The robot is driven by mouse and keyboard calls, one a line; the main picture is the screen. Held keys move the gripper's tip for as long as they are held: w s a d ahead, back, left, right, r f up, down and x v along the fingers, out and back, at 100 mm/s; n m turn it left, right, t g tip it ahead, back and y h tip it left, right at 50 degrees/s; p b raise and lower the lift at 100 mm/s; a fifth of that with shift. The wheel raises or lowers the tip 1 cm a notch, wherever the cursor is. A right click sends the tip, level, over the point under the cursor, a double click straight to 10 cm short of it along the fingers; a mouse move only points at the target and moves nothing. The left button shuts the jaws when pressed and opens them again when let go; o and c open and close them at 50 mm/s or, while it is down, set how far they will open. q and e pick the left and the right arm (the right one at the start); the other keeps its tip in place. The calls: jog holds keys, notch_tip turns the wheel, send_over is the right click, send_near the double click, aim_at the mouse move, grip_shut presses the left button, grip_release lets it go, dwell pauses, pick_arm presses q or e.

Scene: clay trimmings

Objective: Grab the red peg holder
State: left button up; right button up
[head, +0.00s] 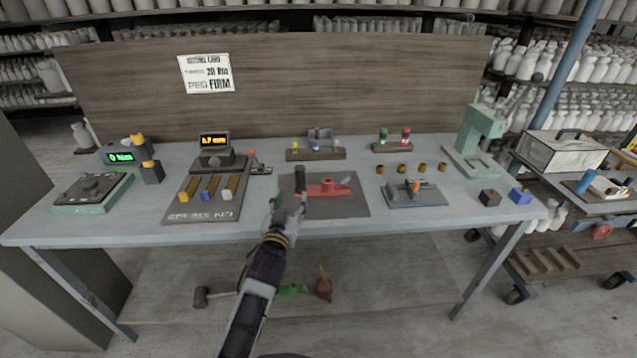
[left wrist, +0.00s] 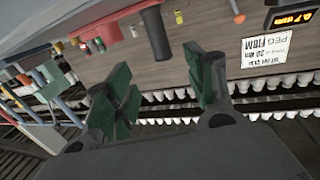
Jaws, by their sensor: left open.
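The red peg holder (head: 328,188) lies on a dark mat (head: 345,208) at the middle of the bench. A dark upright cylinder (head: 300,179) stands at its left end. My left gripper (head: 290,203) is open and empty, at the front left of the holder and apart from it. In the left wrist view, the open green-padded fingers (left wrist: 160,85) have nothing between them. The red holder (left wrist: 85,18) shows beyond them at the upper left, with the dark cylinder (left wrist: 155,32) beside it. My right gripper is not seen.
A board with coloured pegs (head: 205,190) lies left of the mat. A grey fixture (head: 413,194) and several small brown pieces (head: 401,168) lie to the right. A green press (head: 474,145) stands at the back right. The bench front edge is mostly clear.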

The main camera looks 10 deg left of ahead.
aim_at(299, 175)
pick_arm(q)
jog(key=shift+w+r, duration=0.25)
jog(key=shift+w, duration=0.05)
jog(key=shift+a, duration=0.1)
jog(key=shift+r, duration=0.1)
jog(key=shift+w+a, duration=0.15)
jog(key=shift+w, duration=2)
jog(key=shift+w+a, duration=0.1)
jog(key=shift+w, duration=2.05)
